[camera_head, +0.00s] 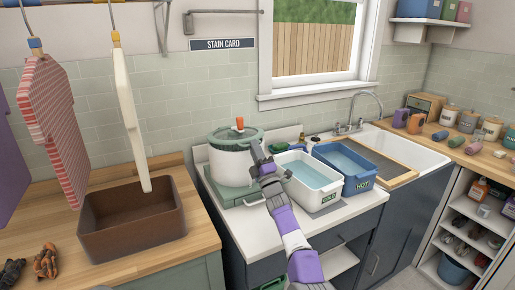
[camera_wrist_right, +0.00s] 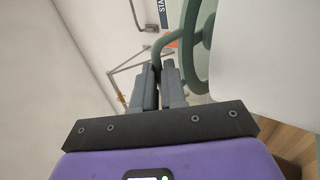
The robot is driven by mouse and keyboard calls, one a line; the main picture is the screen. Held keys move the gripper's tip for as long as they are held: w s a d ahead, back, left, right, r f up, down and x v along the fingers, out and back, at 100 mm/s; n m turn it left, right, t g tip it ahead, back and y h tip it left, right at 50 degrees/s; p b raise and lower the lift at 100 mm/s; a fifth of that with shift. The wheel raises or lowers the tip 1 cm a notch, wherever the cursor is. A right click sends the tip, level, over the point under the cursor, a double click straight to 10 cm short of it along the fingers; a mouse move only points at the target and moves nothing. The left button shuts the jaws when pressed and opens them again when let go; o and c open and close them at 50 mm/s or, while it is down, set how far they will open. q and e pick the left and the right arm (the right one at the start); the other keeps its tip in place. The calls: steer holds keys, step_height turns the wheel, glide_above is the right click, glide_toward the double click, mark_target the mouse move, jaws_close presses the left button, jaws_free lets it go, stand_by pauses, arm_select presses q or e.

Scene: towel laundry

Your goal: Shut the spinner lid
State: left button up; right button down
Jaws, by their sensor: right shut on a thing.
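The spinner (camera_head: 230,165) is a white drum on a green base, standing on the white counter. Its green lid (camera_head: 228,137) with an orange knob (camera_head: 240,122) lies over the top and looks level; I cannot tell if it is fully seated. My right gripper (camera_head: 256,152) is at the spinner's right side, near the lid's rim. In the right wrist view, the gripper (camera_wrist_right: 160,78) is shut on the curved green lid handle (camera_wrist_right: 157,48), beside the green rim (camera_wrist_right: 192,45) and white drum (camera_wrist_right: 260,50). My left gripper is not in view.
A white COLD tub (camera_head: 322,200) and a blue HOT tub (camera_head: 373,172) stand right of the spinner, close to my right arm. A brown basin (camera_head: 130,240) sits on the wooden counter at left, under hanging cloths (camera_head: 128,110). A sink (camera_head: 410,150) is farther right.

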steer(key=shift+w+a+f, duration=0.15)
steer(key=shift+f, duration=0.25)
steer(key=shift+w+a+f, duration=0.15)
steer(key=shift+f, duration=0.25)
steer(key=c, duration=1.5)
jaws_free()
steer(key=shift+w+f, duration=0.1)
steer(key=shift+o, duration=1.1)
steer(key=shift+w+a+f, duration=0.1)
steer(key=shift+w+a, duration=0.05)
steer(key=shift+w, duration=0.1)
steer(key=shift+o, duration=0.5)
steer(key=shift+s+r, duration=0.15)
steer(key=shift+r, duration=0.05)
steer(key=shift+r, duration=0.1)
steer(key=shift+d, duration=0.25)
steer(key=b+v, duration=0.2)
steer(key=v, duration=0.5)
steer(key=shift+s, duration=0.35)
